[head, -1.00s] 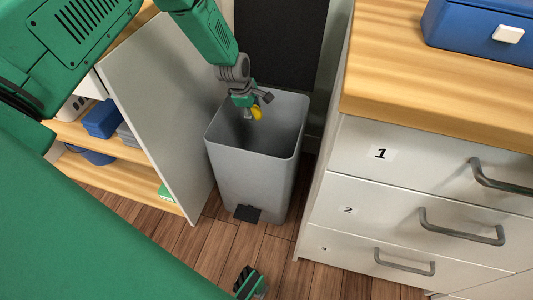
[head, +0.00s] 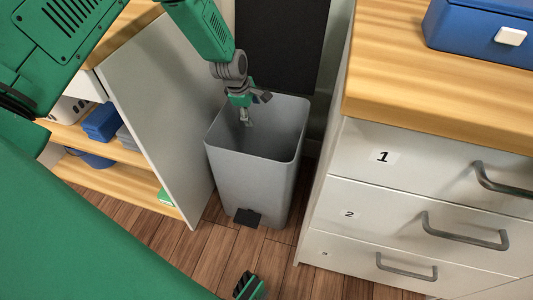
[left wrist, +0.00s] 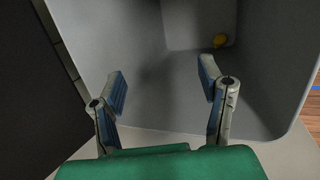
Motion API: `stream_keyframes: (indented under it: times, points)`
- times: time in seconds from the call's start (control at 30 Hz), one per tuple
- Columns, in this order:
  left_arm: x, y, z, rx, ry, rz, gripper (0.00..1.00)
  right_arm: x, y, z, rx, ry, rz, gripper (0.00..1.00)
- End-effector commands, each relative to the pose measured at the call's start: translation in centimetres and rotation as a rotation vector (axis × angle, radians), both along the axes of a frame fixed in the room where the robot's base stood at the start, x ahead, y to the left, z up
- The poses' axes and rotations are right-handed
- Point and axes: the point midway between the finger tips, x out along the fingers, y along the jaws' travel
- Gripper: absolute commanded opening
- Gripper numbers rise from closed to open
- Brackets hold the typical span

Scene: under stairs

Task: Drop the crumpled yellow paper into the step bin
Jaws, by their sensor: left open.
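The step bin (head: 252,185) is a tall grey open bin with a black pedal at its front foot. It stands upright on the floor between a shelf unit and a drawer cabinet. My left gripper (head: 248,115) is over the bin's open mouth, pointing down. In the left wrist view its two fingers (left wrist: 162,82) are spread apart with nothing between them. The crumpled yellow paper (left wrist: 221,40) lies deep inside the bin, near its bottom, apart from the fingers. The paper is hidden in the head view.
A white drawer cabinet (head: 322,215) with a wooden top stands right of the bin, with a blue box (head: 470,35) on it. A grey panel (head: 160,110) of the shelf unit stands close on the left. Wooden floor (head: 205,255) is bare in front.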

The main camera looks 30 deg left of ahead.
Motion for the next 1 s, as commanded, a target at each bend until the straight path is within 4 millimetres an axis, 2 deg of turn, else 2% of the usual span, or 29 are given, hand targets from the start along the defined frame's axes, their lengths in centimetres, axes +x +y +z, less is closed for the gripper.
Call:
stream_keyframes:
  times: [0.03, 0.2, 0.4, 0.57, 1.0]
  points:
    - [-0.3, 0.1, 1.3, 0.000, -0.003, 0.000, 0.62, 0.0, 0.0, 0.0, 0.000, 0.000, 0.000, 0.40]
    - [-1.4, 0.4, 4.7, 0.000, -0.002, 0.001, 0.62, 0.0, 0.0, 0.0, 0.000, 0.000, 0.000, 0.40]
    - [-2.4, 0.6, 7.5, 0.000, 0.000, 0.000, 0.62, 0.0, 0.0, 0.0, 0.000, 0.000, 0.000, 0.40]
    - [-2.7, 0.7, 8.3, -0.001, 0.002, 0.001, 0.62, 0.1, 0.0, 0.0, 0.000, 0.000, 0.000, 0.40]
    - [-2.8, 0.6, 8.2, 0.002, 0.003, -0.004, 0.62, 0.2, 0.0, 0.0, 0.000, 0.003, 0.000, 0.40]
